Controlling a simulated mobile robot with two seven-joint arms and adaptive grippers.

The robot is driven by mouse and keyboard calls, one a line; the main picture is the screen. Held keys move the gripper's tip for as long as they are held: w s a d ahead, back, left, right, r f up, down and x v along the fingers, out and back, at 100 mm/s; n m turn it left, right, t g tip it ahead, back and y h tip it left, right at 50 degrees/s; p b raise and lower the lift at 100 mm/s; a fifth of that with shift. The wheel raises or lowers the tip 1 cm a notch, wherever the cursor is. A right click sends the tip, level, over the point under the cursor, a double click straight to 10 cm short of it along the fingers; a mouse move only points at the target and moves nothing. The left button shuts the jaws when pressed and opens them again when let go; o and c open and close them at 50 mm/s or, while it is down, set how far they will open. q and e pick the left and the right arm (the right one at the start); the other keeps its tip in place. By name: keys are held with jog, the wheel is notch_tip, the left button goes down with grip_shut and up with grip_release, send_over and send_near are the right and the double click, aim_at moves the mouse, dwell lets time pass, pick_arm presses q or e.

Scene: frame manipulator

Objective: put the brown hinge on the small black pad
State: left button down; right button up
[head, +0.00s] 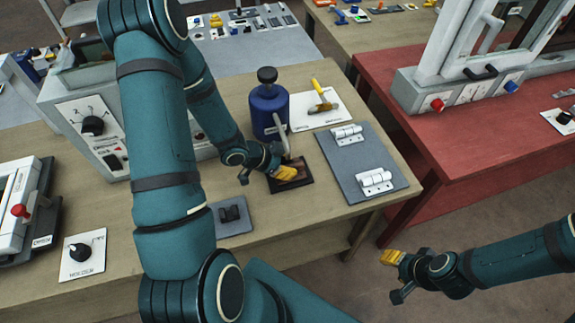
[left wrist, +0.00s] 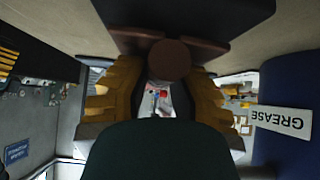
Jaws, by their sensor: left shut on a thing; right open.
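The brown hinge (left wrist: 168,60) sits between the yellow fingers of my left gripper (left wrist: 168,88) in the left wrist view, its round barrel towards me and a leaf to each side. In the head view my left gripper (head: 286,172) is shut on the brown hinge (head: 298,168), over the small black pad (head: 308,179). The dark pad surface also fills the top of the left wrist view (left wrist: 235,15). I cannot tell whether the hinge touches the pad. My right gripper (head: 391,258) is open and empty, off the table at the lower right.
A blue grease bottle (head: 269,112) stands just behind the pad. A grey plate (head: 352,161) with two white hinges lies to the right, and a yellow-handled tool (head: 322,96) on a white card behind. A grey plate with a black knob (head: 231,213) lies at front left.

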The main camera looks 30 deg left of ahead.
pick_arm(q)
jog(key=shift+f, duration=0.4)
jog(key=c, duration=1)
grip_release()
jog(key=shift+o, duration=0.2)
jog(key=shift+r, duration=0.2)
jog(key=shift+r, duration=0.3)
jog(key=p+v, duration=0.4)
jog(key=v, duration=0.8)
jog(key=shift+s+r, duration=0.1)
jog(key=shift+s, duration=0.05)
